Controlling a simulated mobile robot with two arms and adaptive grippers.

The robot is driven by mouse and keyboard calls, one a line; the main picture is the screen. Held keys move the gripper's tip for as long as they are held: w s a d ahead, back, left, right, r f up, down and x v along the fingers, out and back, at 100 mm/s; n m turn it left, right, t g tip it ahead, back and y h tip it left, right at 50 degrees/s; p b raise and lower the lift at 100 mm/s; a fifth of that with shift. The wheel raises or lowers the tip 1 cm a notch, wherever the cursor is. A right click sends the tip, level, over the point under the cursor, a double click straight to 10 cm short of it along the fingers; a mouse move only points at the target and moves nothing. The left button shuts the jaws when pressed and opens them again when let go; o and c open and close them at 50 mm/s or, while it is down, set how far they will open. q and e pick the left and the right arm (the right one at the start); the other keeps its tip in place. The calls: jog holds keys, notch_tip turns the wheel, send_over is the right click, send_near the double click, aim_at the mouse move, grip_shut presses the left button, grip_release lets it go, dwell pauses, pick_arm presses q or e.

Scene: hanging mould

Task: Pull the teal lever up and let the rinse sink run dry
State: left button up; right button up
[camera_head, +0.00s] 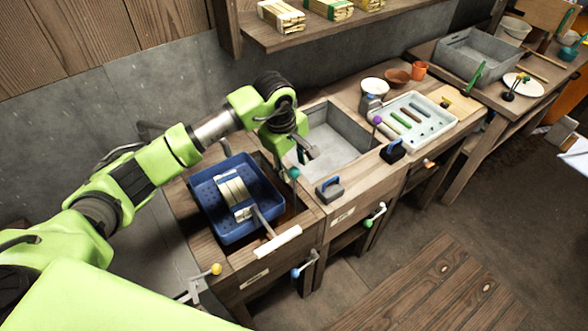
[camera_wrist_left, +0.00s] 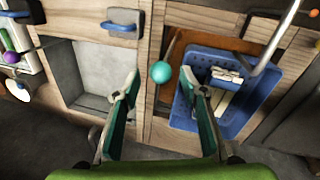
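The teal lever's ball knob (camera_head: 294,172) stands at the near left corner of the grey rinse sink (camera_head: 358,140), by the wooden divider. The knob also shows in the left wrist view (camera_wrist_left: 161,72), centred between my fingers and beyond their tips. My left gripper (camera_head: 302,157) is open and empty, just above the knob; I see no clear contact. Its teal-padded fingers are spread in the left wrist view (camera_wrist_left: 161,95). The lever's shaft is mostly hidden. The sink (camera_wrist_left: 105,68) looks plain grey inside; I cannot tell its water level. My right gripper is not in view.
A blue crate (camera_head: 205,205) with a wrapped bundle sits left of the knob. A pale tray (camera_head: 440,122) and a purple ball (camera_head: 377,120) stand right of the sink.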

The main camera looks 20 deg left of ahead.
pick_arm(q)
notch_tip(320, 180, up, 9)
jog(key=s, duration=0.1)
jog(key=shift+s+a+r, duration=0.2)
jog(key=shift+s+a, duration=0.2)
jog(key=shift+a, duration=0.05)
jog(key=shift+f, duration=0.1)
